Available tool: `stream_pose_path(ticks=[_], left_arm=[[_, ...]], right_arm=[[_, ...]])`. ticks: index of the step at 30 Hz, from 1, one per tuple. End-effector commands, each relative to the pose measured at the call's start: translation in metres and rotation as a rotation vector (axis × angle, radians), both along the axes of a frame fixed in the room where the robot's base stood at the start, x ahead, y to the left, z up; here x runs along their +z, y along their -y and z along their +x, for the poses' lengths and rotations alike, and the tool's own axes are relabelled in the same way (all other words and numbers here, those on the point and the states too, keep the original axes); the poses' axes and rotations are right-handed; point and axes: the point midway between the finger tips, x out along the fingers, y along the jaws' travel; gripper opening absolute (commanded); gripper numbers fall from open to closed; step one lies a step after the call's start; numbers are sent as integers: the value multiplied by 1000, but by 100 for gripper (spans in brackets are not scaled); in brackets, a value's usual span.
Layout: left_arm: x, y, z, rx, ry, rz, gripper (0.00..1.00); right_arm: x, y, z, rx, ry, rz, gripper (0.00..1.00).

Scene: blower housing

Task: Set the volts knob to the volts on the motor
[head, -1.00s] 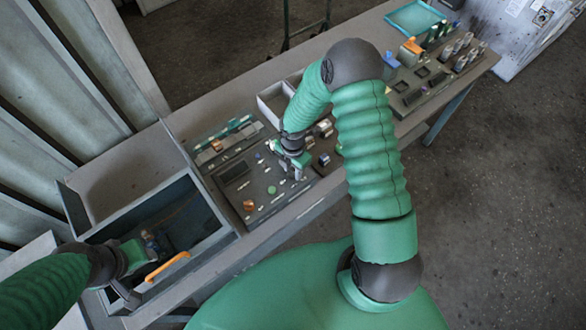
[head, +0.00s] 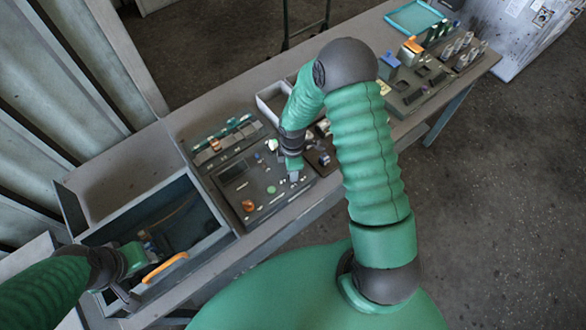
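A dark control panel (head: 238,192) lies on the bench, with an orange knob (head: 248,205), a green button (head: 270,189), a pale knob (head: 272,144) and several small white marks. Which control is the volts knob, and any volts marking, is too small to read. My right gripper (head: 293,175) points down at the panel's right part; contact and finger opening cannot be told. I cannot identify the motor.
A pale open bin (head: 270,103) stands behind the panel, partly hidden by my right arm. A second dark panel (head: 420,92) with several switches is further right. A teal tray (head: 412,17) lies at the bench's far end. My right arm hides the middle of the bench.

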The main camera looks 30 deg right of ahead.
Motion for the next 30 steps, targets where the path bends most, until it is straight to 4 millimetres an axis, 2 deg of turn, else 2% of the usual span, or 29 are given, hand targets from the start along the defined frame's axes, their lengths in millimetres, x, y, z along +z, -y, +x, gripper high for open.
stream_pose_path(ticks=[15, 16, 20, 30], left_arm=[[0, 0, 0, 0, 0, 0, 45], [0, 0, 0, 0, 0, 0, 45], [0, 0, 0, 0, 0, 0, 45], [-1, 0, 0, 0, 0, 0, 45]], right_arm=[[0, -1, 2, -17, 4, 1, 0], [0, -1, 2, -17, 5, 1, 37], [0, -1, 1, -17, 4, 1, 54], [3, 0, 1, -18, 4, 0, 55]])
